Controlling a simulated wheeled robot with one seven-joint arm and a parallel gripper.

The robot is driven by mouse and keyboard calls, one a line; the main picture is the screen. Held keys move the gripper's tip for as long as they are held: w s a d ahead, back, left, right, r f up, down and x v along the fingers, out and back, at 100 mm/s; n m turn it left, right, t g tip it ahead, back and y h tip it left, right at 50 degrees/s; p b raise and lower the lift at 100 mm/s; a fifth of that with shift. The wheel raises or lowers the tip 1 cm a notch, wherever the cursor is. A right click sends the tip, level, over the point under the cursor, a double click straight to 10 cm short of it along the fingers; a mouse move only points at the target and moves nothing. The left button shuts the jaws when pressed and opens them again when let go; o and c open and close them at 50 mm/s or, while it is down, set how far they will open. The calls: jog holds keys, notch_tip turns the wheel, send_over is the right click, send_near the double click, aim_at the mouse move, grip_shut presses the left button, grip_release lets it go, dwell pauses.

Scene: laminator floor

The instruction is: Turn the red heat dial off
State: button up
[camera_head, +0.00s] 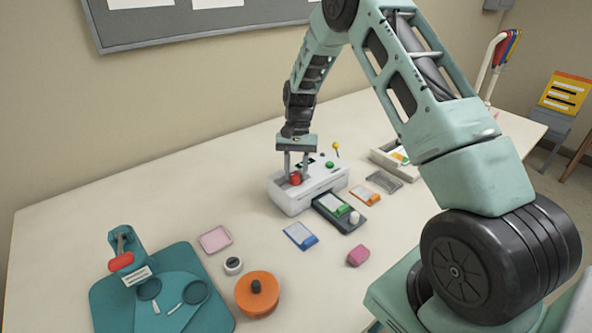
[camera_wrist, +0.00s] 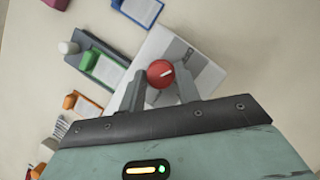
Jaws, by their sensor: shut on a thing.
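The red heat dial (camera_head: 295,178) sits on top of the white laminator (camera_head: 295,199), near its left end. My gripper (camera_head: 296,176) reaches down from above, with one finger on each side of the dial. In the wrist view the dial (camera_wrist: 160,73) shows a pale pointer mark, slanted up to the right. The gripper's fingers (camera_wrist: 160,80) are closed around its sides. The laminator (camera_wrist: 200,72) lies under the fingers. A green button (camera_head: 330,165) and a yellow-topped lever (camera_head: 337,147) are on the laminator's right part.
A dark tray (camera_head: 325,213) with a green-clipped card stands in front of the laminator. Blue (camera_head: 300,236) and orange-edged (camera_head: 366,195) cards lie nearby, with a pink block (camera_head: 358,255). A teal trimmer (camera_head: 165,290) and orange disc (camera_head: 257,294) are at front left. The table's back left is clear.

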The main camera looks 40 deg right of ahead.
jog(key=o, duration=1)
jog(key=shift+c, duration=0.2)
jog(key=b+v, duration=0.2)
jog(key=v, duration=1.5)
jog(key=shift+w+b, duration=0.2)
jog(key=shift+b, duration=0.2)
jog(key=shift+r, duration=0.1)
